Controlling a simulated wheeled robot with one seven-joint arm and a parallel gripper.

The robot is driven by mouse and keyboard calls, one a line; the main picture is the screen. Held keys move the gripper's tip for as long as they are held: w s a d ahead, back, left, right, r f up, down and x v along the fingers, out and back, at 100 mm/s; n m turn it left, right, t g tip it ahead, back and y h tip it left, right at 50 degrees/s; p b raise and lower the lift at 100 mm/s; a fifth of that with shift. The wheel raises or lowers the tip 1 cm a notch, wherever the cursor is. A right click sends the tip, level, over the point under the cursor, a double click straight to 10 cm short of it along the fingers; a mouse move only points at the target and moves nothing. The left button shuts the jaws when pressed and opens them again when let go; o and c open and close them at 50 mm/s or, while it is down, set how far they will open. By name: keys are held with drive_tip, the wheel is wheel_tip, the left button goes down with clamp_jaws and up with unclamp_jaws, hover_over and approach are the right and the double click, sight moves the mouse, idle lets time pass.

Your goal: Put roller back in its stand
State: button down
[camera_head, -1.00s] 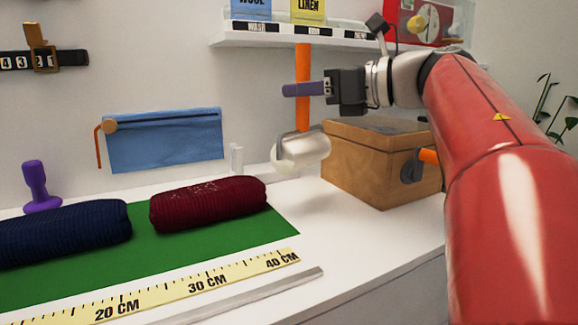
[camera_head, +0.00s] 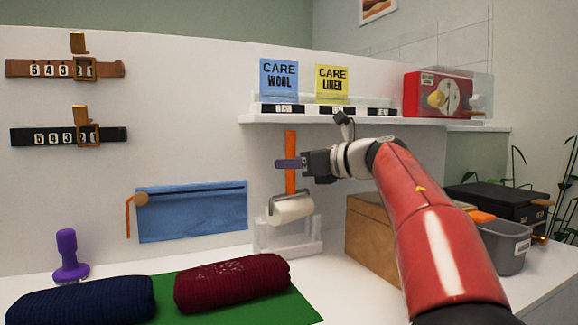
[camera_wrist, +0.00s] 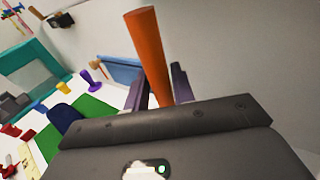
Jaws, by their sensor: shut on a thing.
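The roller has an orange handle (camera_head: 291,162) and a white cylinder in a grey metal frame (camera_head: 291,208). My gripper (camera_head: 284,163) is shut on the orange handle and holds the roller upright, cylinder down. The wrist view also shows the handle (camera_wrist: 150,55) between the purple fingers. The clear stand (camera_head: 290,240) stands on the white counter against the wall. In the head view the cylinder overlaps the stand's upper part. I cannot tell whether the cylinder touches the stand or hangs above it.
A wooden box (camera_head: 372,240) stands close to the right of the stand. A shelf (camera_head: 345,119) with care cards is above. A maroon knitted roll (camera_head: 232,283) and a navy one (camera_head: 80,301) lie on a green mat in front. A blue panel (camera_head: 192,211) hangs left.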

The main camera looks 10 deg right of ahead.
drive_tip(key=shift+w+a+r, duration=0.1)
drive_tip(key=shift+w+a, duration=0.1)
drive_tip(key=shift+w, duration=0.75)
drive_tip(key=shift+f, duration=0.8)
drive_tip(key=shift+s, duration=0.15)
drive_tip(key=shift+f+b, duration=0.15)
drive_tip(key=shift+b, duration=0.15)
drive_tip(key=shift+f, duration=0.15)
drive_tip(key=c, duration=1.2)
unclamp_jaws()
drive_tip(key=shift+o, duration=0.2)
